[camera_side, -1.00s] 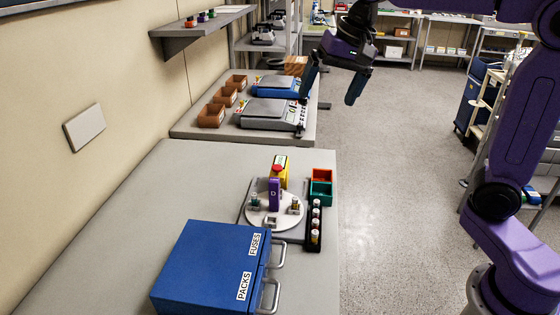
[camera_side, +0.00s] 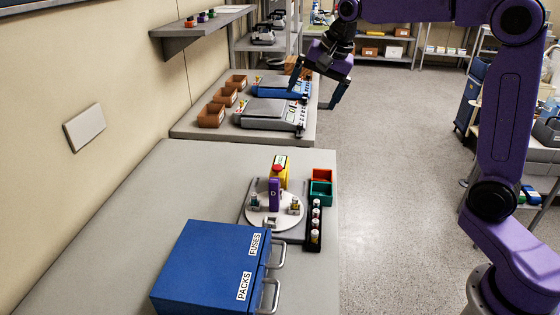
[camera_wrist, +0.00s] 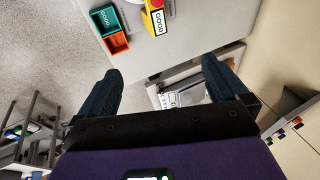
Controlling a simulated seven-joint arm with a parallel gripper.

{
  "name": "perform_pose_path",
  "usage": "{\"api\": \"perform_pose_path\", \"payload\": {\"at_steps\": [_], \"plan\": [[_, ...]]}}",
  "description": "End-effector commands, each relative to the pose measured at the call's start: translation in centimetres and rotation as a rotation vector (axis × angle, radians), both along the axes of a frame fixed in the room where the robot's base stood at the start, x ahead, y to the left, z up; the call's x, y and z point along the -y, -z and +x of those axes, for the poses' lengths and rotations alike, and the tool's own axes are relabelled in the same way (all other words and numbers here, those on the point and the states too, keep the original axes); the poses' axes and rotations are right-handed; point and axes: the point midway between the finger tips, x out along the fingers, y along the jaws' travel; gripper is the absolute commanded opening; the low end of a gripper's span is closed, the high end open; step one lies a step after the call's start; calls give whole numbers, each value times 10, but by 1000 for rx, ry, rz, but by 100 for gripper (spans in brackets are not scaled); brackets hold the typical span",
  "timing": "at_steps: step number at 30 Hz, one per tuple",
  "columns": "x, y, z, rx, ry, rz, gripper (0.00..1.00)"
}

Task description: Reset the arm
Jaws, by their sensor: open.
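My gripper (camera_side: 316,91) is open and empty, raised in the air at the right edge of the back bench, near the pumps. In the wrist view its two dark fingers (camera_wrist: 162,84) are spread wide with nothing between them. A grey infusion pump (camera_side: 268,114) and a blue-topped pump (camera_side: 280,87) sit on the back bench, beside and behind the gripper. Part of a pump (camera_wrist: 185,92) shows between the fingers in the wrist view, beyond them.
On the front bench stand a blue cabinet (camera_side: 205,262) with two handles, a round white turntable (camera_side: 262,218), a black vial rack (camera_side: 315,240), a green bin (camera_side: 321,190) and an orange bin (camera_side: 322,174). Brown bins (camera_side: 211,116) line the back bench.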

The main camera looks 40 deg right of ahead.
Motion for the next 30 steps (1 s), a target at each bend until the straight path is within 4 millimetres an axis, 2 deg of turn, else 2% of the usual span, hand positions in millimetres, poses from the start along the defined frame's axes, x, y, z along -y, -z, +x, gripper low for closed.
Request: {"api": "perform_pose_path", "payload": {"at_steps": [3, 7, 26, 30], "plan": [[-1, 10, 3, -2, 0, -1, 100], [-1, 13, 5, 0, -1, 0, 100], [-1, 13, 5, 0, -1, 0, 100], [-1, 8, 3, 2, -1, 0, 100]]}}
